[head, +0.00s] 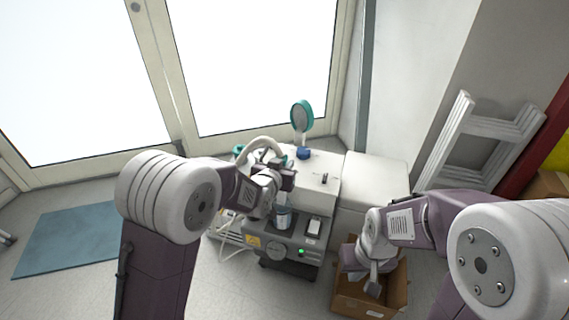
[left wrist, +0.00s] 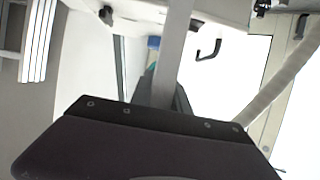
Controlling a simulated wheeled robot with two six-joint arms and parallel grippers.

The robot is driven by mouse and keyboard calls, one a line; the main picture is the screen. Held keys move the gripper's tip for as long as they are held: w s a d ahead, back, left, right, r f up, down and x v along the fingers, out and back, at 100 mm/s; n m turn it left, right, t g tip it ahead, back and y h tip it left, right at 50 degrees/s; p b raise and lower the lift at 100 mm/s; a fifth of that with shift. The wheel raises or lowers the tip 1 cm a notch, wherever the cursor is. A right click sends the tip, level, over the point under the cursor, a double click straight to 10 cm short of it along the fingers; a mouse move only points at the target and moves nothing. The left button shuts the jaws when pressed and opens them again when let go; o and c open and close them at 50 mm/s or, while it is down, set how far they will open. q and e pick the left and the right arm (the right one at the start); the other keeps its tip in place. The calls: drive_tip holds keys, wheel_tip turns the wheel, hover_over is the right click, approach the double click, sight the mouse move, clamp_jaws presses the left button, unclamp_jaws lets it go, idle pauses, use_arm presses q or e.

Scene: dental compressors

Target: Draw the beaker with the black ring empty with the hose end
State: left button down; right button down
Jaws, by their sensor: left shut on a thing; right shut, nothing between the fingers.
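A small grey-blue beaker (head: 283,217) stands upright on top of the grey compressor unit (head: 285,248); a black ring on it is too small to make out. My left gripper (head: 287,181) is shut on the hose end, just above the beaker. The pale hose (head: 262,141) loops up behind the gripper; it also shows in the left wrist view (left wrist: 285,88) on the right. The hose's tip is hidden, so I cannot tell whether it is inside the beaker. My right gripper (head: 373,286) is shut and empty, over the cardboard box.
The open cardboard box (head: 369,304) stands on the floor right of the compressor. Behind are a white cabinet (head: 370,173), a teal round mirror-like thing (head: 302,115) and a blue item (head: 304,154). A white folded frame (head: 480,140) leans at the right wall. A blue mat (head: 67,238) lies left.

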use_arm(q)
wheel_tip(320, 180, down, 9)
drive_tip(key=b, duration=0.7)
drive_tip(key=shift+f, duration=0.3)
drive_tip(key=shift+f+b, duration=0.35)
drive_tip(key=shift+b, duration=0.1)
drive_tip(key=shift+r, duration=0.1)
idle(1.1)
wheel_tip(320, 180, up, 13)
drive_tip(key=p, duration=1)
drive_tip(key=shift+f+p, duration=0.2)
drive_tip(key=shift+p, duration=0.15)
drive_tip(key=shift+f, duration=0.1)
